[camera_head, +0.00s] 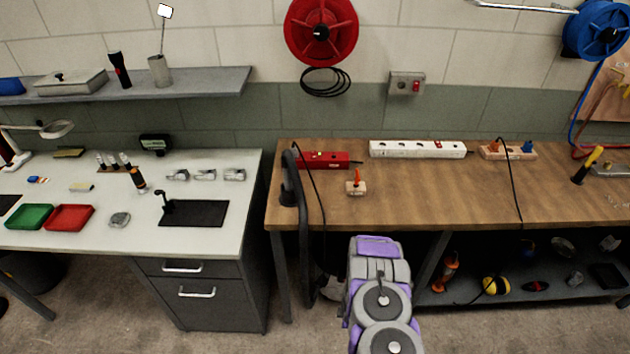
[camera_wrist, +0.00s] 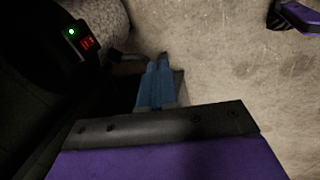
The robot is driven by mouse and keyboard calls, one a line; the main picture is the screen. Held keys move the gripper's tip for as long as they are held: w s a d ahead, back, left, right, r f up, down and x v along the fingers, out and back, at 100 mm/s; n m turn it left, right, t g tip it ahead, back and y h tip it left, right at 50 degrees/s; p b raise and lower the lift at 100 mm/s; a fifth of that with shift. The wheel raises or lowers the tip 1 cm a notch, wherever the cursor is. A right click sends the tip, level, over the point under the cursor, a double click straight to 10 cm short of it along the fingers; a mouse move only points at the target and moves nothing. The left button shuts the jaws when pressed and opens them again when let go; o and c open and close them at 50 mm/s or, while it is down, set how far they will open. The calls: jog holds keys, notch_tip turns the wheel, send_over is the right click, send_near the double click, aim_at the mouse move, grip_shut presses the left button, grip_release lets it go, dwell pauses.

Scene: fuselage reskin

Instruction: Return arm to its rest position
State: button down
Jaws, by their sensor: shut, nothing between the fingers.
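My gripper (camera_wrist: 160,62) shows in the wrist view as narrow blue-grey fingers beyond a dark plate and a purple body. The fingers are shut together with nothing between them. It points toward the concrete floor (camera_wrist: 215,65). In the head view my purple and grey arm (camera_head: 378,295) is folded low at the bottom centre, in front of the wooden bench (camera_head: 420,205). My gripper cannot be made out in the head view.
A dark unit with a green light and red switch (camera_wrist: 85,42) is close on the left in the wrist view. A white bench (camera_head: 225,225) with drawers stands left in the head view. A dark lower shelf (camera_head: 445,295) holds several items at right. Open floor (camera_head: 310,325) lies in front.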

jog(key=w+a+r+m+g, duration=0.1)
jog(key=w+a+r+m, duration=0.1)
jog(key=r, duration=0.6)
jog(key=w+a+r+m, duration=0.1)
jog(key=a+r, duration=0.1)
jog(key=r, duration=0.7)
jog(key=s+r+m+g, duration=0.1)
jog(key=s+r+m, duration=0.15)
jog(key=r, duration=0.75)
jog(key=s+r+m+g, duration=0.1)
jog(key=s+r+m, duration=0.15)
jog(key=r, duration=0.65)
jog(key=s+d+r+m, duration=0.2)
jog(key=s+r, duration=0.5)
jog(key=s, duration=0.4)
jog(key=s+d+r+m+g, duration=0.1)
jog(key=s+d+r+m, duration=0.1)
jog(key=s+r, duration=0.6)
jog(key=s+d+r+m+g, duration=0.1)
jog(key=s+r+m, duration=0.3)
jog(key=s, duration=1)
notch_tip(320, 180, up, 4)
jog(key=shift+d+f, duration=0.2)
jog(key=shift+d, duration=0.35)
